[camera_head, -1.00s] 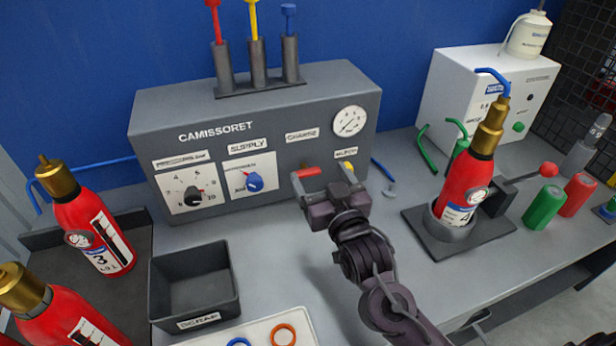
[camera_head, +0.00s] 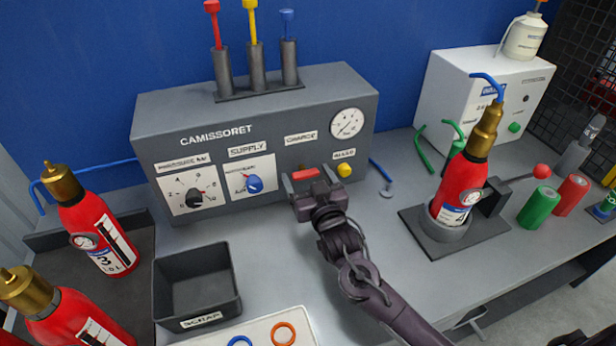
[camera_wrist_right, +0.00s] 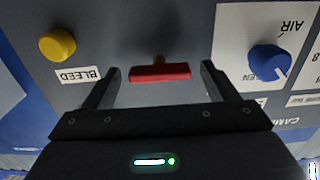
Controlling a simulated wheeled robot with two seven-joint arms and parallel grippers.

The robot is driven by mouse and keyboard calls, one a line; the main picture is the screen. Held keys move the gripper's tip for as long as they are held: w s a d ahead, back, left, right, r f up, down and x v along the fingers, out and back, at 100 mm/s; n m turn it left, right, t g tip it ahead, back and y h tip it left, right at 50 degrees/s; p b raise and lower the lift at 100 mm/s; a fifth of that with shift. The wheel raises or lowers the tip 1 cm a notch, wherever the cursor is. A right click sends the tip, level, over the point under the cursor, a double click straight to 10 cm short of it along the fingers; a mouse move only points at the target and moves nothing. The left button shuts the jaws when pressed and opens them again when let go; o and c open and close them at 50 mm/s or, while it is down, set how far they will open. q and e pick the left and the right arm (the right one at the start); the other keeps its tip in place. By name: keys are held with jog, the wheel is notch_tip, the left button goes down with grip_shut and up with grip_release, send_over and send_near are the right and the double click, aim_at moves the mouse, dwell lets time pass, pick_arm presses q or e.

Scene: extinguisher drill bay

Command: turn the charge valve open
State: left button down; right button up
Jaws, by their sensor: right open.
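The charge valve is a red bar handle (camera_head: 306,174) on the front of the grey panel (camera_head: 270,109), below the CHARGE label. It lies level. My right gripper (camera_head: 313,184) is open and empty, in front of the handle. In the right wrist view, the red handle (camera_wrist_right: 160,73) shows between the two spread fingers, with a gap on each side. I cannot tell how far the fingertips are from the panel.
A yellow BLEED knob (camera_head: 344,170) sits right of the handle, and a blue SUPPLY knob (camera_head: 255,184) left of it. A black scrap bin (camera_head: 197,283) stands at front left. A red extinguisher (camera_head: 461,185) stands in a holder at right.

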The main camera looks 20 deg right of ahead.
jog(key=c, duration=1)
